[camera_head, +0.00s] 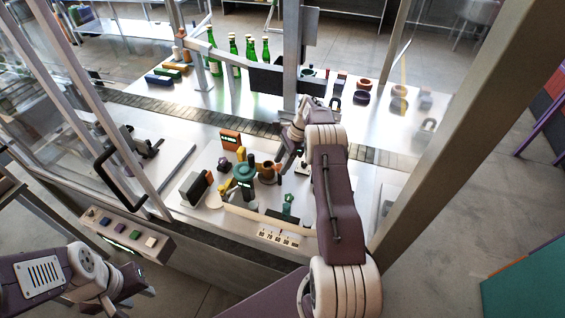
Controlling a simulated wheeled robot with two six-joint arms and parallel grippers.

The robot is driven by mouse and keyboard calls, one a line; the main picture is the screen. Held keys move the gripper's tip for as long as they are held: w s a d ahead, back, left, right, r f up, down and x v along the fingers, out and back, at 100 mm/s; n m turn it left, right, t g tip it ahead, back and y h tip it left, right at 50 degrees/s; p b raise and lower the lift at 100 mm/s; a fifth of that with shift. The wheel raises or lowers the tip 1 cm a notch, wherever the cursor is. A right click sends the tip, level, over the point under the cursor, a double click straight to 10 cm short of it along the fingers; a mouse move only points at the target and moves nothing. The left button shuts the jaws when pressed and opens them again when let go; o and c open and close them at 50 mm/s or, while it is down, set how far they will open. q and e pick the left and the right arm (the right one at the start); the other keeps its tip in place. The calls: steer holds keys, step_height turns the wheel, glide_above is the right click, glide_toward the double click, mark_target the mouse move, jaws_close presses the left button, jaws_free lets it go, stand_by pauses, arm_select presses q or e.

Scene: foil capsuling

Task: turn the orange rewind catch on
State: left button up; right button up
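A bright orange block with a dark, lit face (231,140) stands at the back of the white work plate. A smaller orange piece (209,178) sits on the side of a dark block (194,188) at the plate's left. I cannot tell which of these, if either, is the rewind catch, or how it is set. My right gripper (283,162) reaches down over the plate, close to a brown ring-shaped part (267,172); its fingers are too small to read. My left gripper (132,290) is low at the left, outside the cell, away from the plate.
A green-topped dark post (244,178) with a yellow part beside it stands mid-plate. A button panel (122,233) is at the front left. Metal frame posts and a door with a black handle (112,178) border the opening. Green bottles (234,58) stand behind the conveyor.

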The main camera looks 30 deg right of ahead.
steer(key=shift+d+r, duration=0.1)
steer(key=shift+r, duration=0.05)
steer(key=v, duration=0.8)
steer(key=shift+r, duration=0.35)
